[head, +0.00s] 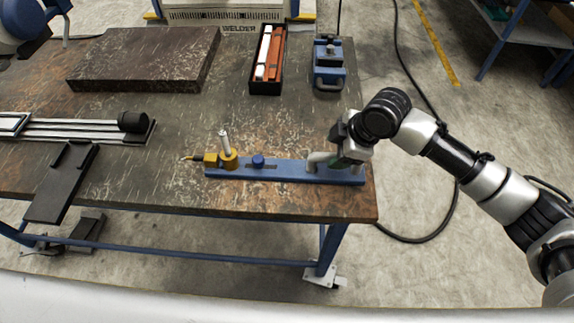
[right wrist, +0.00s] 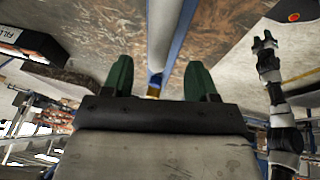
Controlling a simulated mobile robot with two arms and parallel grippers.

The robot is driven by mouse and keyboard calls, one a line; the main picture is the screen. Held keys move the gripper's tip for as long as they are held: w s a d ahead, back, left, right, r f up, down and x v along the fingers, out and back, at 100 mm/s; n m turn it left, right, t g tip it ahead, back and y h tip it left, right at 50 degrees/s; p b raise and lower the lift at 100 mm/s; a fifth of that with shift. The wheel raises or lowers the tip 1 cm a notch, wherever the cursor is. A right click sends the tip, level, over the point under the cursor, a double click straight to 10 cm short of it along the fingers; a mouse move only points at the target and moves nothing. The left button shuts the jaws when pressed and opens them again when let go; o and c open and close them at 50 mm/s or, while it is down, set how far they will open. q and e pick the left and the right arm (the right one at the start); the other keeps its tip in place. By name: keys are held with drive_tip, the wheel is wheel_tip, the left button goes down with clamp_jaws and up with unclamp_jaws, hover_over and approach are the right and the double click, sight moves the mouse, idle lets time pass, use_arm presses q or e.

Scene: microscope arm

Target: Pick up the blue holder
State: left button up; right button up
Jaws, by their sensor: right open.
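The blue holder (head: 285,168) is a long flat blue bar lying along the table's front edge. It has a blue knob, a brass clamp (head: 228,158) with an upright silver pin at its left end, and a pale curved handle (head: 318,158) near its right end. My right gripper (head: 345,152) is at the bar's right end, close to the handle. In the right wrist view its green fingers (right wrist: 160,80) are apart, with a pale rod between or beyond them; contact cannot be told. An arm that looks like my left one, with its gripper (right wrist: 264,42), shows small there.
A dark stone slab (head: 145,58), a black box with orange and white pieces (head: 251,62) and a blue vise-like device (head: 328,78) stand at the back. Metal rails (head: 70,129) lie at left. The table (head: 200,115) is clear between them.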

sight(328, 156)
drive_tip(key=x, duration=0.5)
drive_tip(key=shift+a+p, duration=0.25)
drive_tip(key=shift+p, duration=0.1)
drive_tip(key=shift+c, duration=0.3)
